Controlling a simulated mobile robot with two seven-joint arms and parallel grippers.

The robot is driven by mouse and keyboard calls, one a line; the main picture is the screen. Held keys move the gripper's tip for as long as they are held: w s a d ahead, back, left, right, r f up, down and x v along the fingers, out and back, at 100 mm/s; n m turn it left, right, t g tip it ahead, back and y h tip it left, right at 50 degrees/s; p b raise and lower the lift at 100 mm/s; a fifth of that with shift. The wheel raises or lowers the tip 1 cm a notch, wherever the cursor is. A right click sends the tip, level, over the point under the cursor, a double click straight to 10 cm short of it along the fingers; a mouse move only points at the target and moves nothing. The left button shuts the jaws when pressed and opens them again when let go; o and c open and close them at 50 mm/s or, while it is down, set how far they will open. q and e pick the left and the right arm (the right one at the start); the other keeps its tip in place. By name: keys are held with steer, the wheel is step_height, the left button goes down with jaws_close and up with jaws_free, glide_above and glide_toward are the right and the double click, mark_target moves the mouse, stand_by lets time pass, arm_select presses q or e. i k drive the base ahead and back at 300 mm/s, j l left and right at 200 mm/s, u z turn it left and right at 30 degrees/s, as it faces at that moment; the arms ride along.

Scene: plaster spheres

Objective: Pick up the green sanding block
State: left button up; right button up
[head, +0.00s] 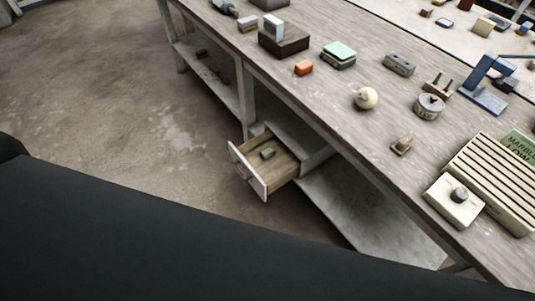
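Neither of my grippers is in view.
A lower shelf (365,222) runs beneath. The concrete floor (110,110) left of the drawer is clear.

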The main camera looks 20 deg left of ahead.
mark_target(269, 152)
steer(key=z, duration=1.4)
steer(key=u, duration=1.9)
steer(key=i+j, duration=0.8)
steer(key=j, duration=0.2)
